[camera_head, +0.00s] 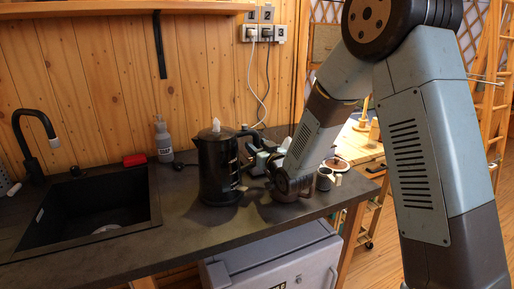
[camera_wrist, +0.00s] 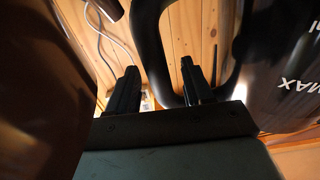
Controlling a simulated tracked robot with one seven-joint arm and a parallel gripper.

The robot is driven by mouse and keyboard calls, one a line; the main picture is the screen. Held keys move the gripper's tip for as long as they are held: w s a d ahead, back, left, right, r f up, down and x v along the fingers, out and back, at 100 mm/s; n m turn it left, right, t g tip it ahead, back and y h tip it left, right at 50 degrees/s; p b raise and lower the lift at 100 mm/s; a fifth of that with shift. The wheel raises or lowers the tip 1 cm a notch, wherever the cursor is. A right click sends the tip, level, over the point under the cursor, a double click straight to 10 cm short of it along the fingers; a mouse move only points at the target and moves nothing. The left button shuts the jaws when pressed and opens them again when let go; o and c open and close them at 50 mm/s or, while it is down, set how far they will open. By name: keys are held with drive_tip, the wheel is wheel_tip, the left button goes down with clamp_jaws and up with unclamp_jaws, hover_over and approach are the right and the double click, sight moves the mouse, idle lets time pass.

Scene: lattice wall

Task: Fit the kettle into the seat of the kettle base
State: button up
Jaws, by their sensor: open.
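The black kettle (camera_head: 214,168) stands upright on the dark counter, its handle to the right. In the wrist view the kettle body (camera_wrist: 285,85) with "MAX" lettering fills the right side. My gripper (camera_head: 257,150) is at the handle side of the kettle. In the wrist view its two fingers are apart, and the black handle (camera_wrist: 149,45) passes down between them; I cannot tell whether either finger touches it. I cannot make out the kettle base; the kettle or my arm may hide it.
A sink (camera_head: 90,207) with a black tap (camera_head: 33,140) is at the left. A grey bottle (camera_head: 163,142) and a red item (camera_head: 134,160) stand behind the sink. Wall sockets (camera_head: 264,33) have cables hanging down. Small items (camera_head: 327,178) are near the counter's right end.

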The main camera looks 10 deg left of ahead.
drive_tip(key=shift+r, duration=0.2)
drive_tip(key=v, duration=1.2)
drive_tip(key=shift+r, duration=0.4)
drive_tip(key=s+d+r+m+g+h, duration=0.2)
drive_tip(key=d+r+h, duration=0.2)
drive_tip(key=d, duration=0.5)
drive_tip(key=s+d+r+m+g+h, duration=0.2)
drive_tip(key=s+d+r+h, duration=0.15)
drive_tip(key=d, duration=0.55)
drive_tip(key=s+d+r+m+g+h, duration=0.1)
drive_tip(key=s+d, duration=0.3)
drive_tip(key=s, duration=0.6)
drive_tip(key=s+d+r+m+g+h, duration=0.2)
drive_tip(key=s+d+g, duration=0.2)
drive_tip(key=s, duration=0.6)
drive_tip(key=shift+s+d+r+g, duration=0.25)
drive_tip(key=shift+s+d+g, duration=0.05)
